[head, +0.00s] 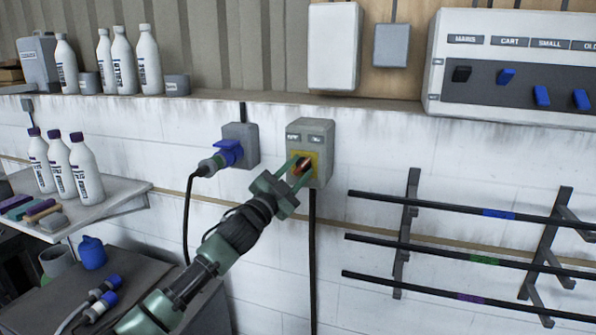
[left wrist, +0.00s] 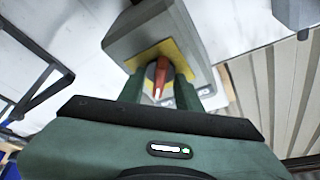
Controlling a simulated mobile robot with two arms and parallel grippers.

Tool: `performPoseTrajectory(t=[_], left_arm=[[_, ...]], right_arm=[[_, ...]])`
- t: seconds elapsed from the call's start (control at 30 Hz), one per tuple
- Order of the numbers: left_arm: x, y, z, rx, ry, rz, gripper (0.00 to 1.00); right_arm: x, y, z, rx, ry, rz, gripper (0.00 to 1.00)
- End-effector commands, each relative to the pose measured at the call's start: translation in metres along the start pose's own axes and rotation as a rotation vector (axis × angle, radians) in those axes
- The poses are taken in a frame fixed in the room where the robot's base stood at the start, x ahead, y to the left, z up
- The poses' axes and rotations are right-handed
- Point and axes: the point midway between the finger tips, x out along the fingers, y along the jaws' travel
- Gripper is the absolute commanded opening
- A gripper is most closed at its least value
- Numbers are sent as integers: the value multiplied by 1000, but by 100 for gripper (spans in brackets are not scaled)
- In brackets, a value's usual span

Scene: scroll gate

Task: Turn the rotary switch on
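The rotary switch is a grey wall box (head: 322,150) with a yellow plate (head: 313,160) and a red knob (head: 303,166). Two small labels sit above the plate; the left one seems to read OFF. My left gripper (head: 294,172) reaches up to the box, its two green fingers on either side of the knob. In the left wrist view the red knob (left wrist: 160,76) stands between the fingertips (left wrist: 159,88), with a slim gap showing beside it; firm contact is not visible. The knob's pale mark points toward the gripper. My right gripper is not in view.
A grey socket (head: 241,143) with a blue plug and black cable is just left of the switch. Black wall rails (head: 450,250) are at right. A lever panel (head: 510,65) hangs upper right. A shelf with bottles (head: 85,170) is at left.

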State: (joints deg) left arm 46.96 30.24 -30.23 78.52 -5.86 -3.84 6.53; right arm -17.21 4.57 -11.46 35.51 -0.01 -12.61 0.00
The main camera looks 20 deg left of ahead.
Motion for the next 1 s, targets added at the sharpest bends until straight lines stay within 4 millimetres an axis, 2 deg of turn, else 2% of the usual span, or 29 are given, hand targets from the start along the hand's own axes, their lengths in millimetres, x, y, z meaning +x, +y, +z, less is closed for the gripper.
performPoseTrajectory(t=[0.17, 0.4, 0.6, 1.0], left_arm=[[-13, 2, 3, 1, 0, 1, 34], [-52, 4, 4, 2, 0, 2, 34], [-73, 2, 2, 0, 0, 1, 34], [-77, 0, 0, 0, 0, 0, 34]], right_arm=[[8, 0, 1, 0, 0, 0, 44], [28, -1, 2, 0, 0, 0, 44], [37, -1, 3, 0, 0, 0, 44], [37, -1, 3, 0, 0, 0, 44]])
